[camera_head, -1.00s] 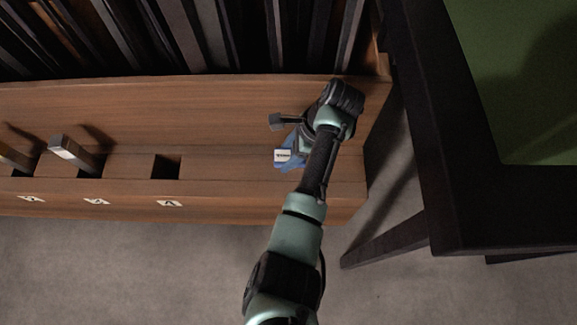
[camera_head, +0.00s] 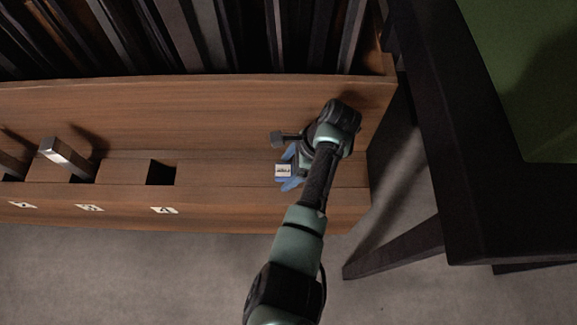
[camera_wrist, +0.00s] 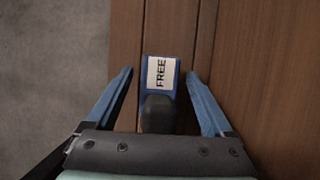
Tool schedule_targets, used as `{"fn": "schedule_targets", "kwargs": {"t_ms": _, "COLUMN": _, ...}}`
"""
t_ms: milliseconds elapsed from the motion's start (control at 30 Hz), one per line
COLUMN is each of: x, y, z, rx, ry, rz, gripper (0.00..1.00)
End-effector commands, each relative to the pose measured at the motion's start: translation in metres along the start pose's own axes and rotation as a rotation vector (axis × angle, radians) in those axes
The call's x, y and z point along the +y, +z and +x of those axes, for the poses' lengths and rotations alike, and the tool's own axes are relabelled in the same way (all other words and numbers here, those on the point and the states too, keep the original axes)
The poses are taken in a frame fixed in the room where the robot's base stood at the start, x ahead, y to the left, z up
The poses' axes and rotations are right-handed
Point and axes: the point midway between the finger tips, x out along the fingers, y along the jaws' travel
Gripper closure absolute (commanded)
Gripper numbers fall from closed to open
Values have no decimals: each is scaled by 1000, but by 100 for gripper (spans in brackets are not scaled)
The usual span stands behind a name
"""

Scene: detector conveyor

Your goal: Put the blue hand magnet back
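The blue hand magnet (camera_wrist: 175,76) shows in the wrist view as a blue block with a white "FREE" label and a dark rounded handle. It lies between the two blue fingers of my gripper (camera_wrist: 160,73), with a narrow gap on each side. In the head view its white label (camera_head: 283,171) shows over the right part of the wooden ledge (camera_head: 225,173), and my arm hides much of the rest. My gripper is open around it. Whether the magnet rests fully on the ledge cannot be told.
A square slot (camera_head: 161,172) in the ledge left of my gripper is empty. An upright metal-topped bar (camera_head: 65,155) stands in another slot further left. Small white plates mark the front face. A dark table (camera_head: 440,150) with a green top stands at the right.

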Motion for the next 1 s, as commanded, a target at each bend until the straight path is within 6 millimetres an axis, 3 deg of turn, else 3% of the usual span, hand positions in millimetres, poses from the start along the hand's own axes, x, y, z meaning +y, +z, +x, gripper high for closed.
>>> {"fn": "schedule_targets", "kwargs": {"t_ms": 267, "x": 0, "y": 1, "z": -4, "rx": 0, "ry": -1, "rz": 0, "gripper": 14}}
{"fn": "schedule_targets", "kwargs": {"t_ms": 700, "x": -1, "y": 2, "z": -72, "rx": 1, "ry": -2, "rz": 1, "gripper": 14}}
{"fn": "schedule_targets", "kwargs": {"t_ms": 1000, "x": 0, "y": 1, "z": -78, "rx": 0, "ry": 0, "rz": -1, "gripper": 14}}
